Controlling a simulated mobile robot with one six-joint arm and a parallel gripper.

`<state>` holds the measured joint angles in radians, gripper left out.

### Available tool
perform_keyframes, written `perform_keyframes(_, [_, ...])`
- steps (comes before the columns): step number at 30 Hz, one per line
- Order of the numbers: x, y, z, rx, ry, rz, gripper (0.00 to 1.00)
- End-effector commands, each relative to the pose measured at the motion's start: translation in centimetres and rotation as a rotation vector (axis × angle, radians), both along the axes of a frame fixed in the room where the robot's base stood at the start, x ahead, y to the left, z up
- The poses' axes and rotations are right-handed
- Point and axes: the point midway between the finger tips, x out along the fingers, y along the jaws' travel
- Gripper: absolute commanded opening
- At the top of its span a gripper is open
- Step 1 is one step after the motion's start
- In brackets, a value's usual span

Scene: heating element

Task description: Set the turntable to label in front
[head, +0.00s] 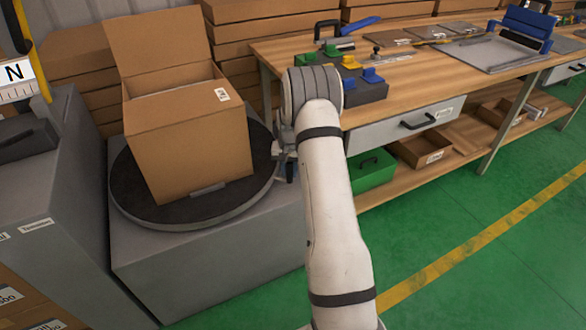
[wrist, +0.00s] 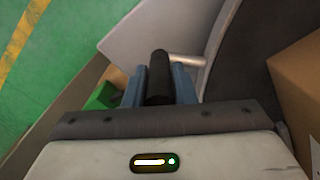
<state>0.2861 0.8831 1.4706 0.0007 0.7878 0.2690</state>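The turntable (head: 137,208) is a dark round disc with a grey rim on a grey pedestal. An open cardboard box (head: 190,147) stands on it, flaps up. A white label (head: 222,94) shows on the box's upper right part, facing right of the picture. My gripper (head: 287,165) is at the turntable's right edge, partly hidden behind my arm. In the wrist view, the fingers of my gripper (wrist: 158,88) lie close on both sides of a black cylindrical handle (wrist: 158,72). A metal rod runs from the handle towards the turntable rim (wrist: 215,50).
A grey cabinet (head: 50,230) stands close at left. A wooden workbench (head: 410,68) with tools and a drawer is at right, with a green box (head: 372,170) beneath. Stacked cardboard lies behind. The green floor (head: 480,270) at lower right is free.

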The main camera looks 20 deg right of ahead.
Motion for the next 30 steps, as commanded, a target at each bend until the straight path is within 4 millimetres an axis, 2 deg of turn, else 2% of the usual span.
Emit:
perform_keyframes(1, [0.0,0.0,0.0,0.000,0.000,0.000,0.20])
perform_keyframes(9, [0.0,0.0,0.0,0.000,0.000,0.001,0.00])
perform_keyframes(15, [0.0,0.1,0.0,0.000,0.000,0.001,0.00])
perform_keyframes(16, [0.0,-1.6,0.0,0.000,-0.001,-0.004,0.00])
perform_keyframes(19, [-0.1,-0.8,0.1,-0.002,-0.002,-0.007,0.00])
perform_keyframes(30, [-2.1,-0.1,0.0,-0.002,0.005,-0.075,0.00])
